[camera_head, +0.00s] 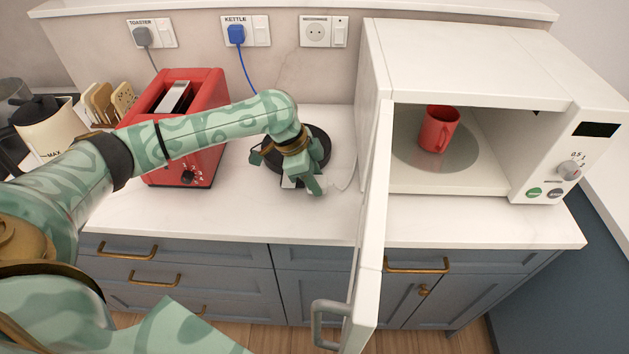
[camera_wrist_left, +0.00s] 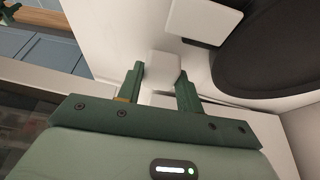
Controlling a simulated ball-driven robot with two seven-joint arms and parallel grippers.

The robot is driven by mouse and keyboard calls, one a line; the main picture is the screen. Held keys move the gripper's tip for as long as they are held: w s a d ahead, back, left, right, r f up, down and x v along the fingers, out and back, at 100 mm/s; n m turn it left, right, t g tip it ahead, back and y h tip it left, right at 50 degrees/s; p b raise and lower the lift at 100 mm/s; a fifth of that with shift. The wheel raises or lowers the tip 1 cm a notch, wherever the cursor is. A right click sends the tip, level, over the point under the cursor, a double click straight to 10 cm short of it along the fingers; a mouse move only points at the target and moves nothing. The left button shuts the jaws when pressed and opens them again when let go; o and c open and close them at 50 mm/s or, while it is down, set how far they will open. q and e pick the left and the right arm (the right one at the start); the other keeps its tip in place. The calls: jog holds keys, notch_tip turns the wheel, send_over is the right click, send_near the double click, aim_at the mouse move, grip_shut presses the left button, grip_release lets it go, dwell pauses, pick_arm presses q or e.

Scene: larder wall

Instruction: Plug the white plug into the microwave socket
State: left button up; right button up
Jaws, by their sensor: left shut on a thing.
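The microwave socket (camera_head: 315,33) is on the back wall, third from the left, with nothing plugged in. My left gripper (camera_head: 306,187) is low over the worktop, in front of the black round base and left of the open microwave door. In the left wrist view, the fingers (camera_wrist_left: 161,88) are shut on the white plug (camera_wrist_left: 162,66), a pale block between their tips. In the head view the fingers mostly hide the plug. A thin white cable (camera_head: 346,182) shows on the worktop to the right of the gripper. My right gripper is not in view.
The microwave (camera_head: 480,60) stands right, its door (camera_head: 372,230) open towards me, a red mug (camera_head: 438,128) inside. A red toaster (camera_head: 190,165) stands left. The black round base (camera_head: 322,150) lies behind the gripper. Toaster plug (camera_head: 142,37) and blue kettle plug (camera_head: 236,35) occupy their sockets.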

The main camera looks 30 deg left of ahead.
pick_arm(q)
jog(key=s+d+r+p, duration=0.6)
jog(key=s+r, duration=0.5)
jog(key=s, duration=0.1)
jog(key=shift+s, duration=0.3)
jog(key=shift+s, duration=0.1)
